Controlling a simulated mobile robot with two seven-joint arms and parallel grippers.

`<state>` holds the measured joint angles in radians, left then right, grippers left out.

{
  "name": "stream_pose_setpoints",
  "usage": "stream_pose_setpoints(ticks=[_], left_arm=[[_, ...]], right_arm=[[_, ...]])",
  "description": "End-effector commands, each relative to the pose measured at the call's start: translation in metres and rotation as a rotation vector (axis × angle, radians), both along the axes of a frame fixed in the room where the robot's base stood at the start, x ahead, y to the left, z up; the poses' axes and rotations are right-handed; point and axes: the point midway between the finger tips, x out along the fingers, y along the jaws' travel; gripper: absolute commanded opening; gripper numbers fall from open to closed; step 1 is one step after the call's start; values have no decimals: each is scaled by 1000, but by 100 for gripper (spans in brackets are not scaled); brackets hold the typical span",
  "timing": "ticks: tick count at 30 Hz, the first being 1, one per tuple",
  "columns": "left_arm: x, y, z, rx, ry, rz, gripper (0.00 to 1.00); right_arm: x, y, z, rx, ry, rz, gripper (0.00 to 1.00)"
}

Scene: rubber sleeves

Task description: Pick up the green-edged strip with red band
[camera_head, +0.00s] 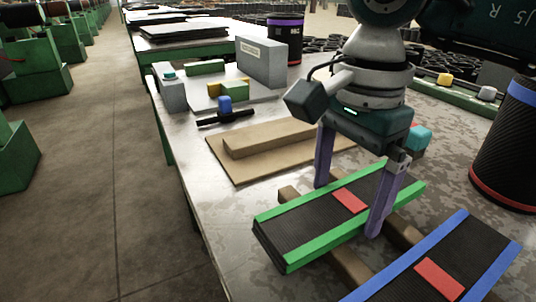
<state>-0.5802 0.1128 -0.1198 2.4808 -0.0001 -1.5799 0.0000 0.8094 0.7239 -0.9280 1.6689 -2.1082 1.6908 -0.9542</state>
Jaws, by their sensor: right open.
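The green-edged strip (306,222) is black with green long edges and a red band (350,200) across its middle. It lies on brown wooden bars on the table. My right gripper (347,211) is open and points down over this strip beside the red band. One finger is at the strip's far edge and the other is in front of its near edge. I cannot tell if either finger touches it. Part of the strip is hidden behind the near finger. My left gripper does not show.
A blue-edged strip (473,246) with a red band (439,279) lies at the front right. A wooden block (262,142) on a board lies behind the gripper. A black cylinder (510,150) stands at the right. Small blocks and a grey box (262,62) stand farther back.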

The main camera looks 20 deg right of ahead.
Motion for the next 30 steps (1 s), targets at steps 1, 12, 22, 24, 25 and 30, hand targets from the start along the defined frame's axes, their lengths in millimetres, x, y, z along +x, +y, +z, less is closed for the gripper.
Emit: stream_pose_setpoints(ticks=[1,12,22,24,25,30], left_arm=[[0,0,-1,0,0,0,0],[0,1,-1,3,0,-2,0],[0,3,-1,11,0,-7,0],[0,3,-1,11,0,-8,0],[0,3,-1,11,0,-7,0],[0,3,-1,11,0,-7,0]], right_arm=[[0,0,-3,1,1,0,100],[0,0,-4,1,0,0,83],[0,0,-4,1,0,0,46],[0,0,-4,1,0,0,38],[0,0,-3,1,-1,0,35],[0,0,-3,1,-1,0,29]])
